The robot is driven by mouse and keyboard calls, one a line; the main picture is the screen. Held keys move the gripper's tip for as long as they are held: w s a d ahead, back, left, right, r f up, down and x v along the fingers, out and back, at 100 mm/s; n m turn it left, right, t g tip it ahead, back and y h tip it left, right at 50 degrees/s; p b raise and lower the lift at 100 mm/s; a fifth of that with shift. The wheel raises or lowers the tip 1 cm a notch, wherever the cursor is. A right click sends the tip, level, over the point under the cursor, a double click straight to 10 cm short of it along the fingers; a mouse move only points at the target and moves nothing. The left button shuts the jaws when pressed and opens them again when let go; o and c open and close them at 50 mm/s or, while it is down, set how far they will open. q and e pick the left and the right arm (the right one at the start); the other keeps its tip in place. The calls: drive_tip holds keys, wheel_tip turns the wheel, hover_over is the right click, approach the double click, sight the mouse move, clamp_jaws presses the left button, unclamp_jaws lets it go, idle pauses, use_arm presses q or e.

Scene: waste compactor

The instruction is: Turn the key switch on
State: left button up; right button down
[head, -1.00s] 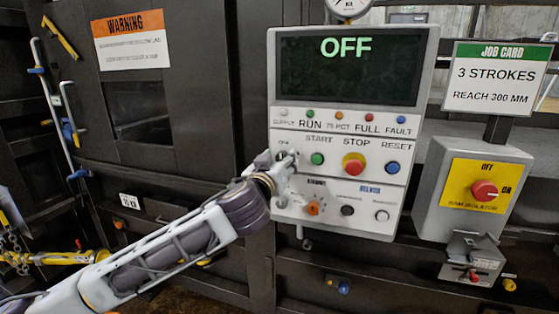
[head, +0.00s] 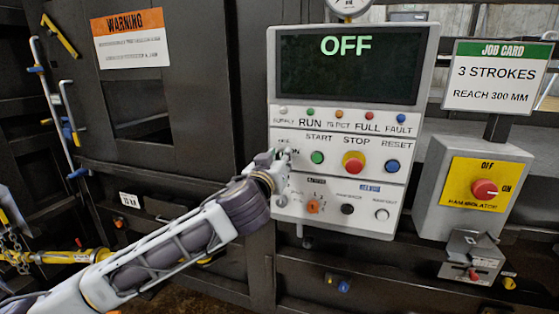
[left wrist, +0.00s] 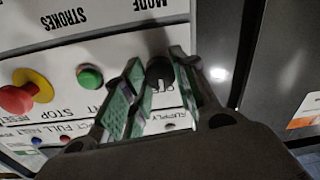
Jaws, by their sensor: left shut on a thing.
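The control panel (head: 400,205) stands in the middle of the head view, and its dark display (head: 345,75) reads OFF. The key switch sits at the panel's left, beside the green START button (head: 317,157), and is mostly hidden by my gripper in the head view. In the left wrist view the dark key switch (left wrist: 159,70) lies between my two green-padded fingers. My left gripper (head: 284,160) is shut on it, and its fingertips (left wrist: 156,76) reach to the panel face. My right gripper is not in view.
A red STOP button (head: 354,163) and blue RESET button (head: 392,166) are right of START. An orange knob (head: 313,206) is below. A red isolator knob (head: 484,189) on a yellow plate stands at the right. A job card (head: 497,78) is above it.

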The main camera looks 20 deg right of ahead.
use_arm(q)
drive_tip(key=shift+f+m, duration=0.1)
drive_tip(key=shift+m, duration=0.6)
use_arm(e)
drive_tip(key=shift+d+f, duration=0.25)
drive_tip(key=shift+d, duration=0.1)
use_arm(q)
drive_tip(key=shift+m, duration=1)
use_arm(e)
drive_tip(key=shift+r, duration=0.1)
use_arm(q)
drive_tip(key=shift+m, duration=0.3)
drive_tip(key=shift+m+p, duration=1.7)
drive_tip(key=shift+m, duration=2.3)
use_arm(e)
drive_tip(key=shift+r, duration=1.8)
